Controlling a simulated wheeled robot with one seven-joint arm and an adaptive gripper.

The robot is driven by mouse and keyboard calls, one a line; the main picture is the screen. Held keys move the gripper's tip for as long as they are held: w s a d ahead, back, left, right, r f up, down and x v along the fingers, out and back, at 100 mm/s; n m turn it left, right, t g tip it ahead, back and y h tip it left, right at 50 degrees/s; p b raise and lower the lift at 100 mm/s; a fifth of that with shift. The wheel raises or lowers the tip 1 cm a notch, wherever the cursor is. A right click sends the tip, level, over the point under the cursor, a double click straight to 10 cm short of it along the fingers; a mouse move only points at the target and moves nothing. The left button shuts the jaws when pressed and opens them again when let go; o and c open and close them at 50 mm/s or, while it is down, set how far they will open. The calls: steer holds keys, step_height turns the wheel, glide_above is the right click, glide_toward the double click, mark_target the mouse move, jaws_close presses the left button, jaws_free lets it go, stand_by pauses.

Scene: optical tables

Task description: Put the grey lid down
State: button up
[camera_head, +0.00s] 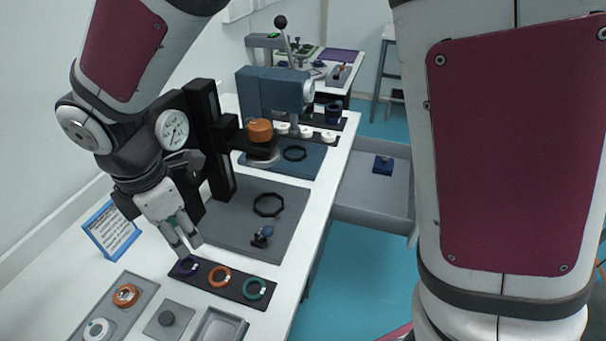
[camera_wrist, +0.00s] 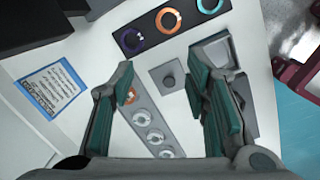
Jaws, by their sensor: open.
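My gripper (camera_head: 187,248) is open and empty. In the head view its tips are above the table close to the purple ring, behind the lid and apart from it. In the wrist view both green-padded fingers of my gripper (camera_wrist: 163,88) stand wide apart.
An open grey box (camera_head: 215,327) is right of the lid. A grey tray (camera_head: 146,285) with an orange-and-white ring and white rings is left. A black strip (camera_head: 206,283) holds purple, orange and teal rings. A blue-framed sign (camera_head: 111,231) and a black upright stage (camera_head: 219,180) stand near my gripper.

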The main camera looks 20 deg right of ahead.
steer(key=s+d+r+m+t, duration=0.1)
steer(key=s+d+r+m, duration=0.2)
steer(key=d+r+m, duration=0.45)
steer(key=s+d+r+m+t, duration=0.1)
steer(key=s+d+r+m, duration=0.35)
steer(key=d+m, duration=0.6)
steer(key=s+d+r+m+t, duration=0.1)
steer(key=s+d+m, duration=0.3)
steer(key=d, duration=0.3)
steer(key=shift+s+r+t, duration=0.3)
steer(key=shift+s+r, duration=0.05)
steer(key=shift+s, duration=0.55)
steer(key=shift+a, duration=0.15)
